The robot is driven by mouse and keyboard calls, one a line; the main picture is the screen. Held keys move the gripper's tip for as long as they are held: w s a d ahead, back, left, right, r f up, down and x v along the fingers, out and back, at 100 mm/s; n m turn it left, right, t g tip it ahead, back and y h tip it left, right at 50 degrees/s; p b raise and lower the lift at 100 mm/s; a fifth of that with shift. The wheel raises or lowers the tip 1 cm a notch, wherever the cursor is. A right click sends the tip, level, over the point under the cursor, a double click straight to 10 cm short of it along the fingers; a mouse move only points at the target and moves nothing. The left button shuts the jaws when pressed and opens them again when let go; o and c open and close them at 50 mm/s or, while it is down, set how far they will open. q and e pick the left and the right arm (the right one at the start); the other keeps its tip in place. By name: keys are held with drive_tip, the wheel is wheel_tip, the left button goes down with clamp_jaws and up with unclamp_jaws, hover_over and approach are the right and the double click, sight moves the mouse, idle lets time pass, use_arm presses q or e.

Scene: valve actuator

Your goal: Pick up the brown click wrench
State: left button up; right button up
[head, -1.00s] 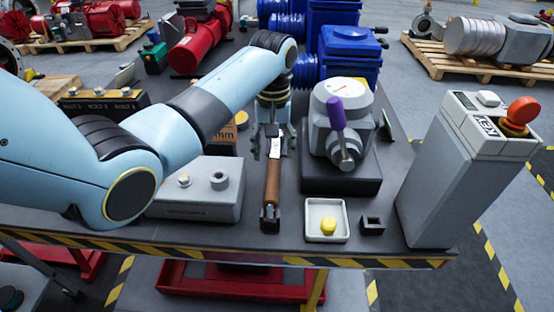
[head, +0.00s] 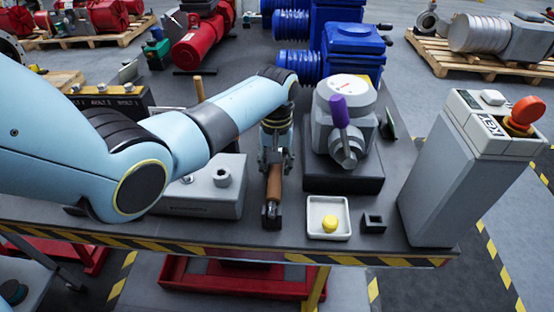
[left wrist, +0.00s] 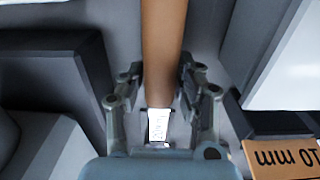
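The click wrench has a brown handle (head: 273,185) and stands on the table, its lower end in a small dark holder (head: 271,215). My left gripper (head: 275,160) is low over the wrench, with a finger on each side of it. In the left wrist view the brown handle (left wrist: 163,45) runs between the fingertips of the gripper (left wrist: 160,72), with a small gap at the left finger. A white label (left wrist: 158,125) shows on the wrench's metal part. The gripper looks open around it. My right gripper is not in view.
A grey box (head: 205,190) stands close left of the wrench. The valve actuator with a purple lever (head: 340,110) is on the right. A white tray (head: 328,216) with a yellow piece and a small black block (head: 373,223) are at the front. A grey pedestal (head: 455,180) stands far right.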

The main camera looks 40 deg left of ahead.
use_arm(q)
clamp_jaws()
drive_tip(key=shift+w, duration=0.1)
